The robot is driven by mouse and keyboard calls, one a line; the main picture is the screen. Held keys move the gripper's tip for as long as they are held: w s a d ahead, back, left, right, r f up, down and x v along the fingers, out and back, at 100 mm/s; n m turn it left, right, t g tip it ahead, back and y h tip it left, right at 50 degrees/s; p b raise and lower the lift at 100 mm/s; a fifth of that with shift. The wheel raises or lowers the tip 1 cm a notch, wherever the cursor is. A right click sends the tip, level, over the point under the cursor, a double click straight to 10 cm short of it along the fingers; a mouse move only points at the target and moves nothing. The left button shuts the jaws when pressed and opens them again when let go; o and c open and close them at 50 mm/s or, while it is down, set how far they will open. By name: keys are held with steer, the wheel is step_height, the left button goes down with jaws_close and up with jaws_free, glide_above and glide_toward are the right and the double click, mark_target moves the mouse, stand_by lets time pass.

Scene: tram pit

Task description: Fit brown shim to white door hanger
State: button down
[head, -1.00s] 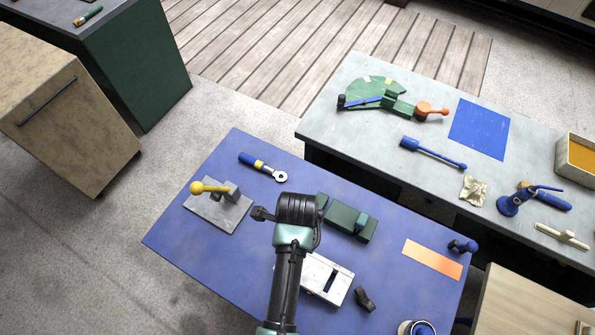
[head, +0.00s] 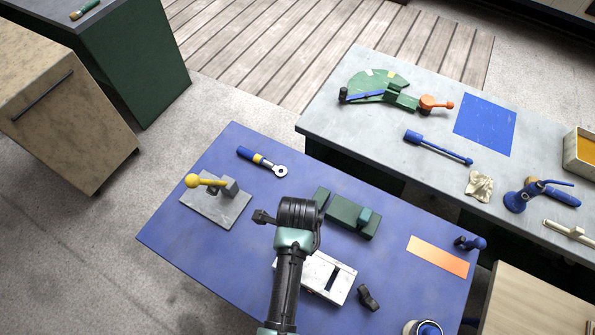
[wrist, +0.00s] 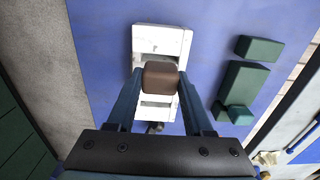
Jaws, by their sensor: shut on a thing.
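The brown shim (wrist: 161,78) is a small rounded block between my gripper's fingers in the wrist view. My gripper (wrist: 160,85) is shut on it, with one blue finger on each side. The white door hanger (wrist: 145,42) is a pale plate with slots, seen behind the shim. The shim covers its middle, and I cannot tell whether the two touch. In the head view the white door hanger (head: 340,290) lies on the blue table, partly covered by my arm. The shim and fingertips are hidden there.
The blue bench (head: 215,255) also holds a green block fixture (head: 350,218), a grey plate with a yellow-knobbed lever (head: 222,208), a ratchet (head: 262,162), an orange sheet (head: 438,255) and a small dark part (head: 368,298) close to the hanger. A grey bench (head: 385,150) stands behind.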

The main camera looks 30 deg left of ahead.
steer(key=shift+f, duration=0.25)
steer(key=shift+f+b, duration=1.7)
steer(key=shift+f, duration=0.45)
jaws_free()
